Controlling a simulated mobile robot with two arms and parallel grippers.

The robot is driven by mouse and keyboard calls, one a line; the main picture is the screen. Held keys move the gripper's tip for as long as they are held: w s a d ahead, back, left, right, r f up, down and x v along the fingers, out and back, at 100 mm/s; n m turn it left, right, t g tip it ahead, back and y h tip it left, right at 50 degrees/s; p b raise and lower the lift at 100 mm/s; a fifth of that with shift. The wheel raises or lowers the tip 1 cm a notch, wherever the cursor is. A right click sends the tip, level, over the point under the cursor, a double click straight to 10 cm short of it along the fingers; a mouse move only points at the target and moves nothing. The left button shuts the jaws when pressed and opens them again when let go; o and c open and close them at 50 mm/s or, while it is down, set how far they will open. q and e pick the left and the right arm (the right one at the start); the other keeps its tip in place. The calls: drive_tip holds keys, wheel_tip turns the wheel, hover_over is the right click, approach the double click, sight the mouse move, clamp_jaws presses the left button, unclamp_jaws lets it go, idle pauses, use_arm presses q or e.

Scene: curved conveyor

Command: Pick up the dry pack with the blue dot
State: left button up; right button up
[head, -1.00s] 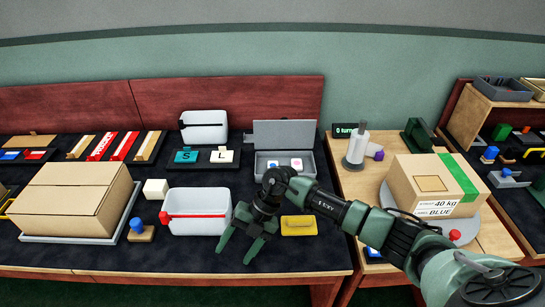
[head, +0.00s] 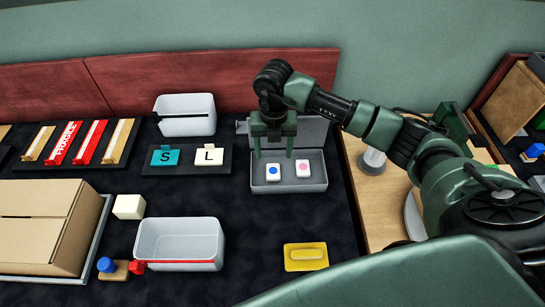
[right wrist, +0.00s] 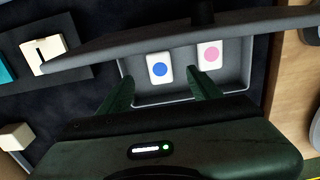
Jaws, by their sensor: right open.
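The dry pack with the blue dot (head: 273,172) is a small white block lying in the left part of an open grey box (head: 290,187). A similar white pack with a pink dot (head: 303,168) lies to its right. My right gripper (head: 273,152) is open and empty, pointing down over the box at the blue-dot pack. In the right wrist view the blue-dot pack (right wrist: 160,68) shows between and beyond the two fingers (right wrist: 160,95), and the pink-dot pack (right wrist: 209,55) lies to the right. I see no contact with either pack. My left gripper is out of view.
The box's raised lid (head: 312,130) stands behind the packs, close to my gripper. The S (head: 166,157) and L (head: 209,156) blocks sit on a dark tray to the left. A yellow piece (head: 306,256) and white bin (head: 180,243) are in front, with clear dark mat between.

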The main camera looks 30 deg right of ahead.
sight(273, 170)
drive_tip(key=shift+s+a+f+p, duration=0.1)
drive_tip(key=shift+s+f+p, duration=0.1)
drive_tip(key=shift+f, duration=0.45)
drive_tip(key=shift+s+a+f+p, duration=0.1)
drive_tip(key=shift+s+f, duration=0.1)
drive_tip(key=shift+f, duration=0.4)
wheel_tip(273, 170, down, 5)
drive_tip(key=shift+r+p, duration=0.2)
drive_tip(key=shift+p, duration=0.4)
drive_tip(key=shift+f, duration=0.15)
drive_tip(key=c, duration=1.4)
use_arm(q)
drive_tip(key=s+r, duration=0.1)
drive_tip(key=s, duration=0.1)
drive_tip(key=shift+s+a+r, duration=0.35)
